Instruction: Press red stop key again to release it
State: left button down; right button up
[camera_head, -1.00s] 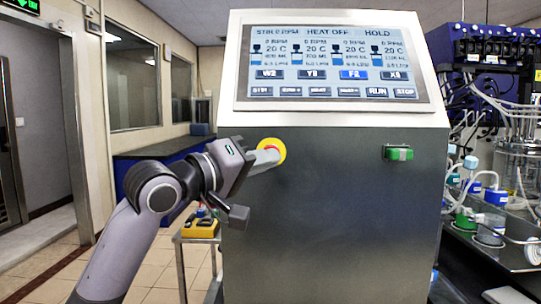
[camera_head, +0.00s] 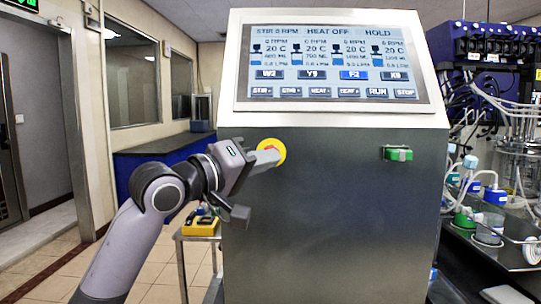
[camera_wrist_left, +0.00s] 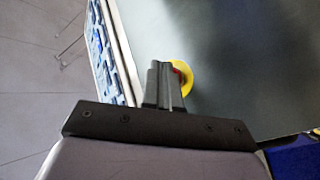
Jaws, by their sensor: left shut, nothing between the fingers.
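The red stop key sits in a yellow ring (camera_head: 278,151) on the left of the grey cabinet front (camera_head: 330,215). Only a little red shows, behind my fingers. My left gripper (camera_head: 276,157) is shut and empty, its fingertips at the key; touching or just apart, I cannot tell. In the left wrist view the shut fingers (camera_wrist_left: 163,66) point at the cabinet, with the red key (camera_wrist_left: 177,72) and yellow ring (camera_wrist_left: 188,80) partly hidden behind them. My right gripper is out of view.
A screen (camera_head: 338,62) above the front reads STIR 0 RPM, HEAT OFF and HOLD. A green switch (camera_head: 398,154) is on the right of the front. Bottles and tubing (camera_head: 490,200) crowd the right side. A yellow case (camera_head: 201,225) stands on a cart at left.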

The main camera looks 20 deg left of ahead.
pick_arm(q)
jog(key=shift+w, duration=0.25)
jog(key=shift+s, duration=0.15)
jog(key=shift+s+d+p, duration=0.15)
jog(key=shift+s+p, duration=0.2)
jog(key=shift+s, duration=0.25)
jog(key=shift+s, duration=0.1)
jog(key=s, duration=0.2)
jog(key=s+d, duration=0.1)
jog(key=s, duration=0.2)
jog(key=shift+s+d+p, duration=0.3)
jog(key=shift+d+p, duration=0.05)
dwell(0.4)
